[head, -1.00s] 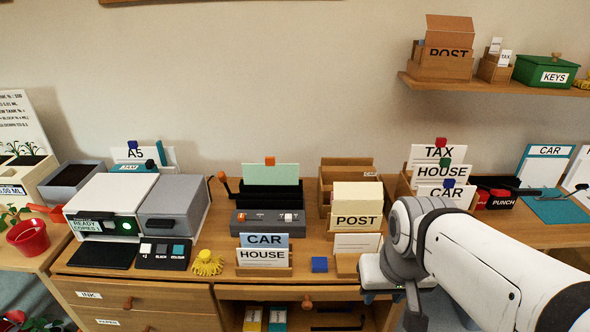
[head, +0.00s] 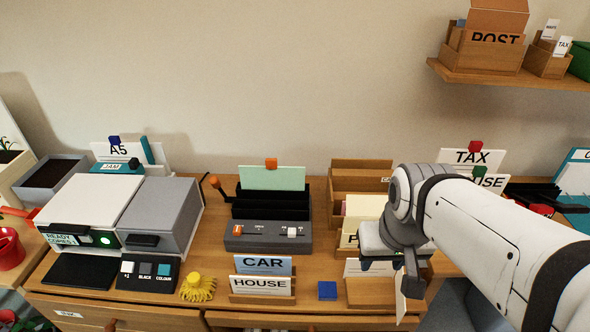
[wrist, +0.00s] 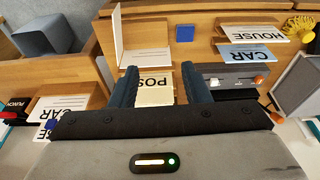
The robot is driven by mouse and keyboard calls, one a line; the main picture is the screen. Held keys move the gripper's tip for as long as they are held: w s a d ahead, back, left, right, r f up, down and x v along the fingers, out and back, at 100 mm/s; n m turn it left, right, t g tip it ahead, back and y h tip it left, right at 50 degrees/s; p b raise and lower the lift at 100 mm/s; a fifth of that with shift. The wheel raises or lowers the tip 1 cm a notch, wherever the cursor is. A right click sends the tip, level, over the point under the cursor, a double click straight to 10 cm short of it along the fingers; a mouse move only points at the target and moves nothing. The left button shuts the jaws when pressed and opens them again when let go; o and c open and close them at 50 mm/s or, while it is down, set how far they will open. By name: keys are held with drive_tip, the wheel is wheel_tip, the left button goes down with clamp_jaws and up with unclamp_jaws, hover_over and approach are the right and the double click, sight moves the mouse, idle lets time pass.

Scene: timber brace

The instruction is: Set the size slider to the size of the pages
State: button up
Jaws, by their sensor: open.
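A dark grey device (head: 268,236) stands in the middle of the desk. Its front has an orange slider knob (head: 237,230) toward the left and a white knob (head: 292,232) toward the right; the markings are too small to read. A pale green sheet (head: 272,178) stands in the black slots behind it. The device also shows in the wrist view (wrist: 228,76), right of my gripper. My gripper (head: 388,264) is open and empty, over the right part of the desk. In the wrist view its fingers (wrist: 161,78) frame the POST box's cream pages (wrist: 155,97), apparently below them.
CAR and HOUSE cards (head: 263,284) stand in front of the device, beside a blue block (head: 327,290). A black lever with an orange knob (head: 214,181) rises at the device's left. A grey-and-white printer (head: 118,215) stands farther left. A wooden box (head: 352,180) is behind my gripper.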

drive_tip(key=w+a+f+g+b, duration=0.15)
drive_tip(key=w+a, duration=0.25)
drive_tip(key=w, duration=0.4)
drive_tip(key=w+a+f+b, duration=0.1)
drive_tip(key=w+a+f, duration=0.15)
drive_tip(key=w, duration=0.45)
drive_tip(key=g+b, duration=0.1)
drive_tip(key=b, duration=0.1)
hover_over(292, 230)
drive_tip(key=f, duration=0.9)
drive_tip(key=shift+s+d, duration=0.1)
drive_tip(key=shift+s, duration=0.1)
drive_tip(key=shift+w+f, duration=0.1)
drive_tip(key=shift+f, duration=0.7)
wheel_tip(292, 230, down, 7)
drive_tip(key=shift+r, duration=0.2)
drive_tip(key=shift+c, duration=0.4)
